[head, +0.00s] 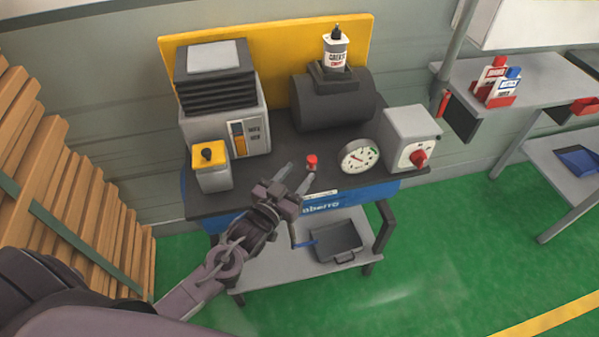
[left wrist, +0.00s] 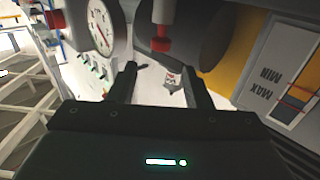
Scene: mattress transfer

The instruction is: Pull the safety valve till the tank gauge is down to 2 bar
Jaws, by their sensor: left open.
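The safety valve appears to be the small red cap (head: 312,161) at the bench's front, left of the gauge. In the left wrist view it is a red collar on a grey stem (left wrist: 160,44). The tank (head: 330,103) is a dark lying cylinder behind it. The round white gauge (head: 360,157) also shows in the left wrist view (left wrist: 101,27); its exact reading is too small to tell. My left gripper (head: 299,174) is open and empty, close to the red cap. In the left wrist view its fingers (left wrist: 160,85) point toward the valve, with nothing between them. My right gripper is not in view.
A grey box with a red knob (head: 418,158) stands right of the gauge. A yellow-topped box (head: 211,168) and a grey machine (head: 225,120) stand on the left. A bottle (head: 336,52) sits over the tank. A dark tray (head: 336,242) lies on the lower shelf.

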